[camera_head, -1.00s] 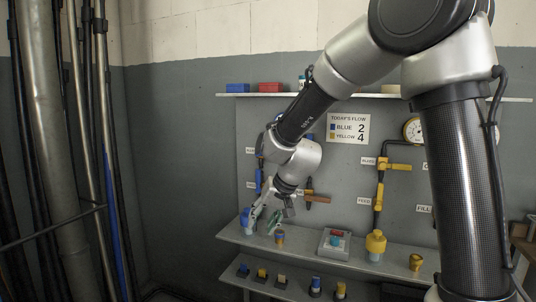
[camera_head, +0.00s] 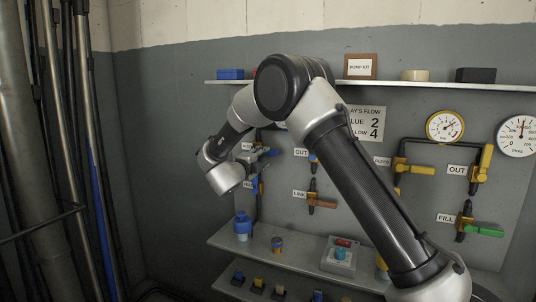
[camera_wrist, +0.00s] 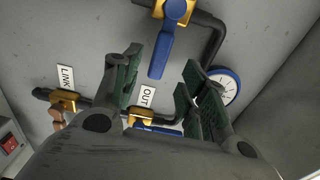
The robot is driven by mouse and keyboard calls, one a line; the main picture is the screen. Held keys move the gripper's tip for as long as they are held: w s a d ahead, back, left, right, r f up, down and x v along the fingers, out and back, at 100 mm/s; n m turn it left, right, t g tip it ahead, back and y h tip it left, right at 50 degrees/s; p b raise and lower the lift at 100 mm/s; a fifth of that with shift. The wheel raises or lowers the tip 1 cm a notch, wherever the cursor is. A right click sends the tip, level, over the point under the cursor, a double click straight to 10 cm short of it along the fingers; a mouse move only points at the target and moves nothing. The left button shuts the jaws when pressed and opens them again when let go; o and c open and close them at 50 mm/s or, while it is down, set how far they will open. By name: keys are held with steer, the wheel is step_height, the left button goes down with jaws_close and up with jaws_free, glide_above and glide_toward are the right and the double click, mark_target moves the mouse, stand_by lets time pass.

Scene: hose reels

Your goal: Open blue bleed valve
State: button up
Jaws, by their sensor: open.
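The blue-handled valve has a brass body (camera_wrist: 178,9) on a dark pipe and a blue lever (camera_wrist: 162,50), at the top of the wrist view. Its label is not readable. My gripper (camera_wrist: 163,62) is open, with green-padded fingers on either side of the lever in the picture. Nothing is gripped; contact cannot be told. In the head view my gripper (camera_head: 266,155) is at the left of the panel and largely covers this valve.
The OUT valve (camera_wrist: 143,118) and LINK valve (camera_wrist: 64,101) are nearby on the panel. A blue-rimmed gauge (camera_wrist: 225,86) sits close to one finger.

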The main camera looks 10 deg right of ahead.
mark_target(268, 152)
steer(key=x, duration=0.6)
steer(key=shift+w+d, duration=0.2)
steer(key=shift+w, duration=0.05)
steer(key=shift+c, duration=0.2)
jaws_close()
